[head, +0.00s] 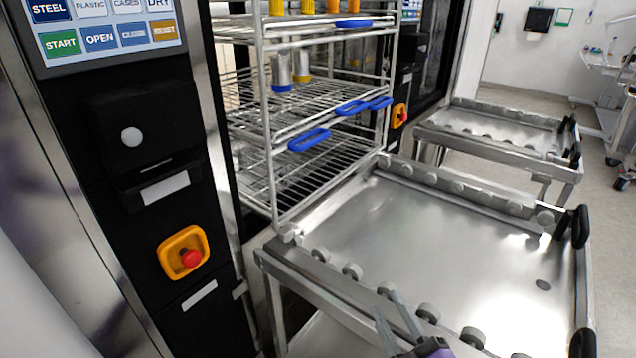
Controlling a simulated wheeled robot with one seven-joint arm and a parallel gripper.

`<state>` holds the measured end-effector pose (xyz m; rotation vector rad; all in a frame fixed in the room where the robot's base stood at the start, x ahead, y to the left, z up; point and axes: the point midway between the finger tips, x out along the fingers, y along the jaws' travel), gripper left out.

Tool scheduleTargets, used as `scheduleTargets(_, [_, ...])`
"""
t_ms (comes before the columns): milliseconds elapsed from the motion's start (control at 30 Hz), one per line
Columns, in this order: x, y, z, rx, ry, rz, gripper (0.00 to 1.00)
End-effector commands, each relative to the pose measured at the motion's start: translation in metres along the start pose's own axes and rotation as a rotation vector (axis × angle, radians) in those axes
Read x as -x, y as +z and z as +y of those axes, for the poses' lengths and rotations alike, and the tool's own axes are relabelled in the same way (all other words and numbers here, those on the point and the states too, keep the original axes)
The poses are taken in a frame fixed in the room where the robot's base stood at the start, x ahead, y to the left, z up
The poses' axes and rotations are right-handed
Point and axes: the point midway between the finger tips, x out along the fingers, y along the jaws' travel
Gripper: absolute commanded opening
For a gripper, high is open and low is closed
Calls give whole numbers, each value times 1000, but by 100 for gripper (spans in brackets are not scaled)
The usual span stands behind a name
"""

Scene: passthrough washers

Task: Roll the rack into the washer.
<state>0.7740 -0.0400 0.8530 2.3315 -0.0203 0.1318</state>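The wire rack (268,125) stands upright in the opening of the near washer (135,110). Its front posts come down close to the washer-side end of the steel trolley (430,225). Its shelves carry blue handles (309,140) and several cups and bottles with yellow or blue parts. How deep its back reaches inside is hidden. The trolley top is bare, with rollers along both sides. My gripper (388,308) is at the bottom, over the trolley's near side rail, its two grey fingers apart with nothing visible between them. It is well away from the rack.
The control panel (105,25) shows START, OPEN and other buttons. A red emergency stop (191,257) on yellow sits below it. A second trolley (490,130) stands farther back before another washer. A white cart (610,90) is at the right. Floor shows between them.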

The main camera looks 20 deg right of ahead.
Motion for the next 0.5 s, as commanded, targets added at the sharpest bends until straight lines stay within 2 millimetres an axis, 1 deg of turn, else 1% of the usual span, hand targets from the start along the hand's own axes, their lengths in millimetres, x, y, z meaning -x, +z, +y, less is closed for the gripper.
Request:
scheduleTargets(33, [-24,-12,9,25,23,14,36])
scheduleTargets(167, [-74,-29,24,104,70,25,36])
scheduleTargets(200, [-90,-34,29,134,84,21,36])
scheduleTargets(267, [-115,-42,36,192,104,12,36])
scheduleTargets(300, [-133,-47,41,234,116,0,36])
scheduleTargets(367, [-159,-55,48,302,130,-20,36])
scheduleTargets(400, [-176,-61,52,343,136,-35,36])
scheduleTargets(500, [-216,-78,61,438,147,-73,36])
